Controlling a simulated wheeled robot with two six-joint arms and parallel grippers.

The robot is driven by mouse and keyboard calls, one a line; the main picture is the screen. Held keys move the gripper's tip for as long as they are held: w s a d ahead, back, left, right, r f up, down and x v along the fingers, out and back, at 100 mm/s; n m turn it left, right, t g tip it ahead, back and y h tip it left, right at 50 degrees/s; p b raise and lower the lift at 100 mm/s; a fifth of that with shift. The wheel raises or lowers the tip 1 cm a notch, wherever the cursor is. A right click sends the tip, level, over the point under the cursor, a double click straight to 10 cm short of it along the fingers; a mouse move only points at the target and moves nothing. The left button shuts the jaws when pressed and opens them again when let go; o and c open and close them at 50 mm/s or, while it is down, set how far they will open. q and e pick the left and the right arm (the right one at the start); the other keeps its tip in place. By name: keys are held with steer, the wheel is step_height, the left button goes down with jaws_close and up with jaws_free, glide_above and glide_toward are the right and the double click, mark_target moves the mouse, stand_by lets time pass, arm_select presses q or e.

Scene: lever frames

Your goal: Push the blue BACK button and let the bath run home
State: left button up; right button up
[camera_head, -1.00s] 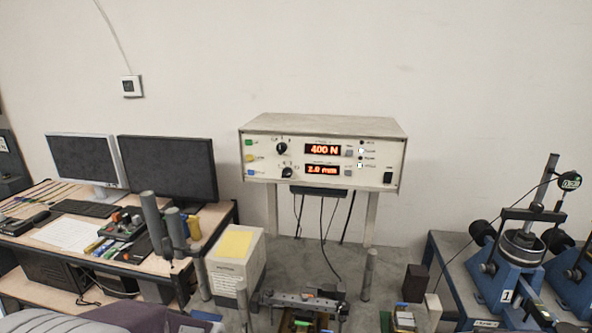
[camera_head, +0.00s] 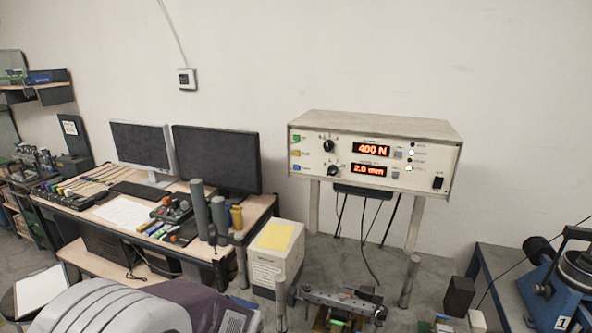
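A pale control box (camera_head: 375,125) stands on legs against the wall. On the left of its front panel are a green button (camera_head: 296,139), a yellow button (camera_head: 296,154) and a blue button (camera_head: 296,168) at the bottom; their labels are too small to read. The red displays seem to read 4.00 N (camera_head: 371,150) and 2.0 mm (camera_head: 362,170). Below, a metal crossbar assembly (camera_head: 341,302) shows at the bottom edge; I cannot tell whether it belongs to the bath. Neither of my grippers is in view.
A desk on the left holds two monitors (camera_head: 216,160), tools and grey cylinders (camera_head: 200,208). A white box with a yellow note (camera_head: 275,237) stands between desk and control box. Upright grey posts (camera_head: 409,280) flank the crossbar. A blue machine (camera_head: 548,290) stands at right.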

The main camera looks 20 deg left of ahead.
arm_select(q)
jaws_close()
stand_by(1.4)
